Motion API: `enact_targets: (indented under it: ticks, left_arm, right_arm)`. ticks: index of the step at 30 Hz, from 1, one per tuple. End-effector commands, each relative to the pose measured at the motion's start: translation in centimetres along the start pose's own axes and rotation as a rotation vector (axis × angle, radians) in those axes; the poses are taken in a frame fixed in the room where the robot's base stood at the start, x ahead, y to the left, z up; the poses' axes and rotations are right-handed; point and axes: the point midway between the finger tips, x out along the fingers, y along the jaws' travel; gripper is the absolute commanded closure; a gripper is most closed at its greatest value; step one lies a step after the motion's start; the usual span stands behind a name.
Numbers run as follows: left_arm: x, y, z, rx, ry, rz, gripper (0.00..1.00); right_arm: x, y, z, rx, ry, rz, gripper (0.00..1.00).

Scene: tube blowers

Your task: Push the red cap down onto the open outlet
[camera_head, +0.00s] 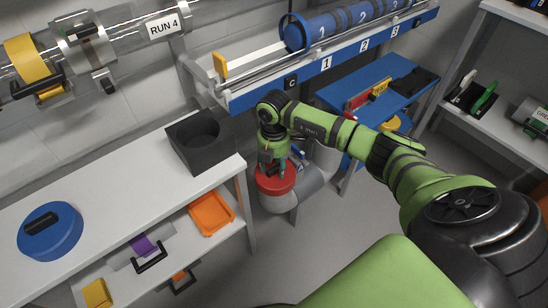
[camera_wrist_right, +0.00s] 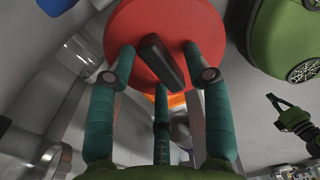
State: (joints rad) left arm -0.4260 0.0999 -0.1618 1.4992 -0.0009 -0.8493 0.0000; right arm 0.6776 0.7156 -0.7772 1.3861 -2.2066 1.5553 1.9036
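The red cap (camera_head: 275,181) is a round disc directly over the upturned end of a grey pipe, the outlet (camera_head: 279,202). Whether a gap remains between them I cannot tell, as the cap hides the mouth. My right gripper (camera_head: 271,160) points down at the cap. In the right wrist view, its teal fingers (camera_wrist_right: 160,75) stand spread around the black handle (camera_wrist_right: 161,62) of the red cap (camera_wrist_right: 200,30), with room on both sides. Whether the fingertips touch the cap is unclear.
A blue-edged rail (camera_head: 315,68) with numbered blue canisters runs above. A blue table (camera_head: 375,82) stands behind my right arm. Grey floor is clear below.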

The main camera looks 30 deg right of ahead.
Motion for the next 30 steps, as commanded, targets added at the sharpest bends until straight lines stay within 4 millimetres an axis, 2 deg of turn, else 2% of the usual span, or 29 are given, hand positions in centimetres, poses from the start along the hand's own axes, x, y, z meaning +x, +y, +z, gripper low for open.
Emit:
enact_targets:
  ticks: [8, 11, 14, 24, 30]
  left_arm:
    - [0.1, 0.1, 0.1, 0.001, -0.002, 0.002, 1.0]
    - [0.1, 0.1, 0.1, 0.001, -0.002, 0.002, 1.0]
    - [0.1, 0.1, 0.1, 0.001, -0.001, 0.002, 1.0]
    - [0.0, 0.1, 0.1, 0.0, -0.001, 0.001, 1.0]
    - [0.0, 0.1, 0.0, 0.0, -0.001, 0.001, 1.0]
  right_arm:
    - [0.0, 0.0, 0.0, 0.0, 0.0, 0.0, 0.46]
    - [-0.6, 0.1, 0.0, 0.0, 0.0, 0.002, 0.46]
    - [-2.0, 0.1, 0.0, 0.0, 0.0, 0.005, 0.46]
    - [-9.1, 0.1, 0.1, 0.0, -0.001, 0.005, 0.46]
    - [-11.5, 0.1, 0.0, 0.0, 0.0, 0.002, 0.46]
